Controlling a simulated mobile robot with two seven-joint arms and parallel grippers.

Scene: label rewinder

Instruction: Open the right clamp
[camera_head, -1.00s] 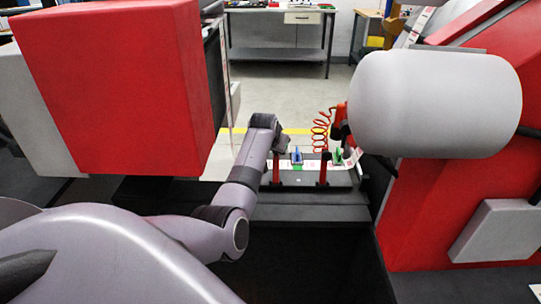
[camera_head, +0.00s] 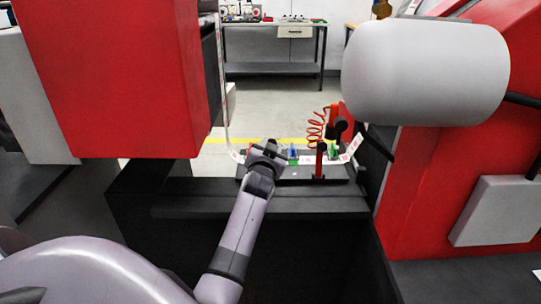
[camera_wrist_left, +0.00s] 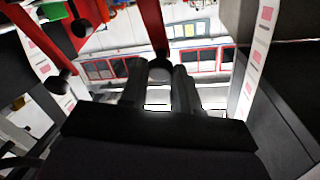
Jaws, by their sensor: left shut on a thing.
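Two red clamps stand on the black splicing table (camera_head: 300,204) below the label web. The one on the right in the head view (camera_head: 319,160) is upright and free; what looks like this clamp also shows at the upper left of the left wrist view (camera_wrist_left: 40,35). My left gripper (camera_head: 265,151) is at the other clamp and largely hides it in the head view. My right gripper is not in view.
The white label strip (camera_head: 345,155) crosses the table. Blue (camera_head: 293,153) and green (camera_head: 333,150) pieces and a coiled red hose (camera_head: 315,128) are close by. A red housing (camera_head: 110,75) and grey roll (camera_head: 425,70) flank the space.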

